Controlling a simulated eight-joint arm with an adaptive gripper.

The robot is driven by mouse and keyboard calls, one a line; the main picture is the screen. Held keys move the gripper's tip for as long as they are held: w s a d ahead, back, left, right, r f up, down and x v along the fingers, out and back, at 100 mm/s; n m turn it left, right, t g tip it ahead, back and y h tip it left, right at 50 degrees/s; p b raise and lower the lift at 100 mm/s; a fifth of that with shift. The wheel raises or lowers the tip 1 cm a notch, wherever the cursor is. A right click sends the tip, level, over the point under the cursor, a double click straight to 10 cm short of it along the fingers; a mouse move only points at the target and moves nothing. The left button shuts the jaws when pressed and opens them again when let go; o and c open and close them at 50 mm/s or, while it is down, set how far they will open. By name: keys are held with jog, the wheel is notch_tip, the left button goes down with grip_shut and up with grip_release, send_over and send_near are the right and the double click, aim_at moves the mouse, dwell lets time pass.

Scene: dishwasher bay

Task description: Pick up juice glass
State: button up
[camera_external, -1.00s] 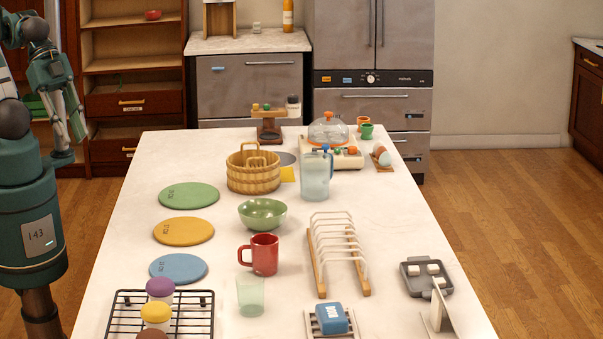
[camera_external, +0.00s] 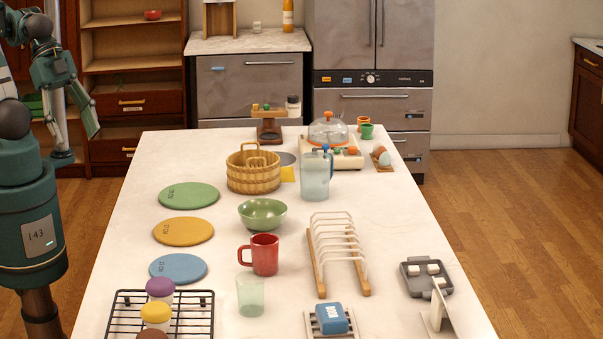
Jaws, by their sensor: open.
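The juice glass appears to be the small translucent pale green glass (camera_external: 250,298). It stands upright and empty near the front of the white counter, just in front of a red mug (camera_external: 264,255). My gripper (camera_external: 88,118) is at the upper left, off the counter's left side and far from the glass. It is open, small in view and seen edge-on, with nothing visible in it.
A wire rack (camera_external: 196,306) with several capped jars stands left of the glass. A blue sponge (camera_external: 331,318) on a dish and a plate rack (camera_external: 339,255) stand to its right. A green bowl (camera_external: 262,214), coloured discs and a pitcher (camera_external: 316,176) are farther back.

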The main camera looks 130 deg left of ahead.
jog(key=w+a+r+m+g, duration=0.1)
jog(key=w, duration=0.6)
jog(key=w+a+r+m, duration=0.1)
jog(key=w+m, duration=0.1)
jog(key=w, duration=0.5)
jog(key=m+g+h+b, duration=0.2)
jog(key=m, duration=0.2)
send_over(250, 275)
jog(key=s+d, duration=0.5)
jog(key=s, duration=0.5)
notch_tip(250, 275, down, 12)
jog(key=w+a+f+m, duration=0.1)
jog(key=w+f, duration=0.2)
jog(key=f, duration=0.1)
jog(key=w+a+f+m+h, duration=0.1)
jog(key=w+a+f, duration=0.1)
jog(key=w+f, duration=0.1)
jog(key=w+a+f+g, duration=0.1)
jog(key=w+a+f, duration=0.1)
jog(key=f, duration=0.3)
jog(key=shift+w+f+m, duration=0.25)
jog(key=shift+w+m, duration=0.15)
jog(key=shift+w, duration=0.5)
jog(key=shift+w+f, duration=0.15)
jog(key=shift+f, duration=0.2)
jog(key=shift+f, duration=0.1)
jog(key=shift+x, duration=1.2)
